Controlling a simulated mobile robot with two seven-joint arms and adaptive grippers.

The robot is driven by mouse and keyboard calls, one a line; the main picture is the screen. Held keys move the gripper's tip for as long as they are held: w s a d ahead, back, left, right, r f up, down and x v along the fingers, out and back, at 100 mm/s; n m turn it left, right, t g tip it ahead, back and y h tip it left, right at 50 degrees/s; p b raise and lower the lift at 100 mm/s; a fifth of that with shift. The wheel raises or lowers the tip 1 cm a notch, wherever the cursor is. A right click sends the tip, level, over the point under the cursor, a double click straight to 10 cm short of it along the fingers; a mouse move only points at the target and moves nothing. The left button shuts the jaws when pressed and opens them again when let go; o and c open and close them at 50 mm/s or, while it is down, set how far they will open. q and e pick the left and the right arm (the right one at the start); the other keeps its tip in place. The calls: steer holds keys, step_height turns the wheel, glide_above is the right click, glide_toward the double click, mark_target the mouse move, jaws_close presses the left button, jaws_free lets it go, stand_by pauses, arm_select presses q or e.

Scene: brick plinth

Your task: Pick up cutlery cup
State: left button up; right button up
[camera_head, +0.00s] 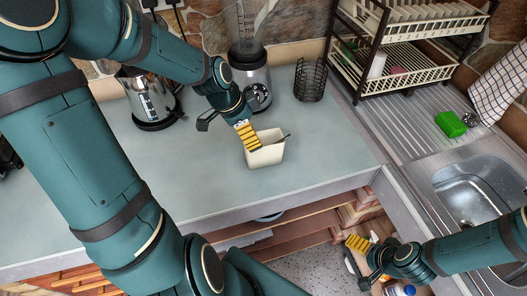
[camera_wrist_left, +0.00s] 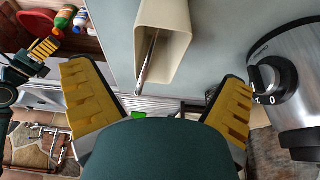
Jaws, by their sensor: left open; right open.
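The cutlery cup (camera_head: 265,157) is a cream, open-topped box standing on the grey counter, with a metal utensil leaning out of it. In the left wrist view the cup (camera_wrist_left: 178,22) is at top centre, its opening facing the camera, with the utensil (camera_wrist_left: 147,62) across its rim. My left gripper (camera_head: 232,130) is open and empty, just left of the cup and close to its rim. In the wrist view its yellow-padded fingers are spread wide below the cup. My right gripper (camera_head: 360,262) is open and empty, low in front of the counter edge.
A blender (camera_head: 251,80) stands close behind the cup, with a kettle (camera_head: 152,100) to the left and a black wire holder (camera_head: 310,80) to the right. A dish rack (camera_head: 405,60) and sink (camera_head: 480,190) are further right. The front of the counter is clear.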

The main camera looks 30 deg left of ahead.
mark_target(264, 144)
arm_select(q)
steer(key=b+x, duration=0.2)
steer(key=x, duration=0.6)
steer(key=shift+w+d, duration=0.15)
steer(key=c, duration=1.2)
